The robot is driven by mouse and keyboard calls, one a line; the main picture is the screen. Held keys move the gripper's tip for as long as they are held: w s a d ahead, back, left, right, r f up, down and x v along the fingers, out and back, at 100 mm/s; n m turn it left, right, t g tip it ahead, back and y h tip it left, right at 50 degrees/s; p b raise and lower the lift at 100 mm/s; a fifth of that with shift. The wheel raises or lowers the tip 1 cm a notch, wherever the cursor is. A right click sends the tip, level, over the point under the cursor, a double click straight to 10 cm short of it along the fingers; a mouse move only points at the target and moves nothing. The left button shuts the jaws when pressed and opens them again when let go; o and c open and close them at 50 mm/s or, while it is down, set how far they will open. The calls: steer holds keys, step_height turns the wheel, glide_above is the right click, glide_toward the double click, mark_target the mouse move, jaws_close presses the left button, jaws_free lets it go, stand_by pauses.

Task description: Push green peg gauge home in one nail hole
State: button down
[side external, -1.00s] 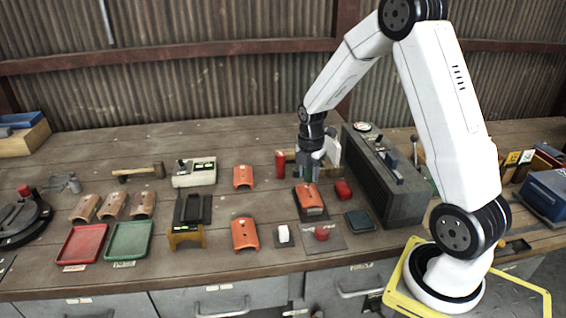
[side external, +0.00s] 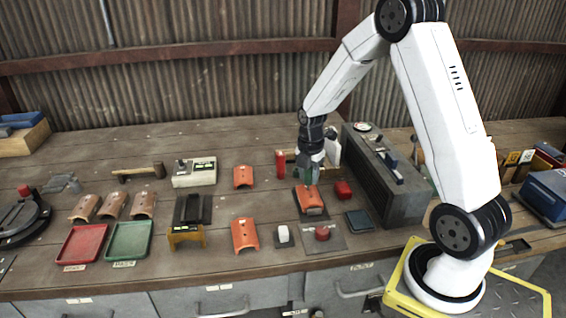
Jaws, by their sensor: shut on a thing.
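My gripper (side external: 311,172) points down over an orange curved tile (side external: 311,200), which rests on a dark plate to the left of the big grey box. It is shut on the green peg gauge (side external: 312,176), of which only a small green part shows between and below the fingers. The gauge is at or just above the top of the tile. The nail hole is too small to make out, and I cannot tell how deep the peg sits.
The grey box (side external: 405,205) stands close on the right. A red block (side external: 343,190), a red button (side external: 322,233) and a dark pad (side external: 359,220) lie nearby. A red cylinder (side external: 281,164) stands to the left. Another orange tile (side external: 244,235) lies left front.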

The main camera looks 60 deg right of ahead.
steer(key=shift+f, duration=1.15)
stand_by(0.7)
steer(key=c, duration=0.5)
jaws_free()
steer(key=shift+c, duration=0.2)
steer(key=o, duration=0.5)
steer(key=shift+o, duration=0.2)
steer(key=shift+r, duration=0.2)
steer(key=shift+r, duration=2.85)
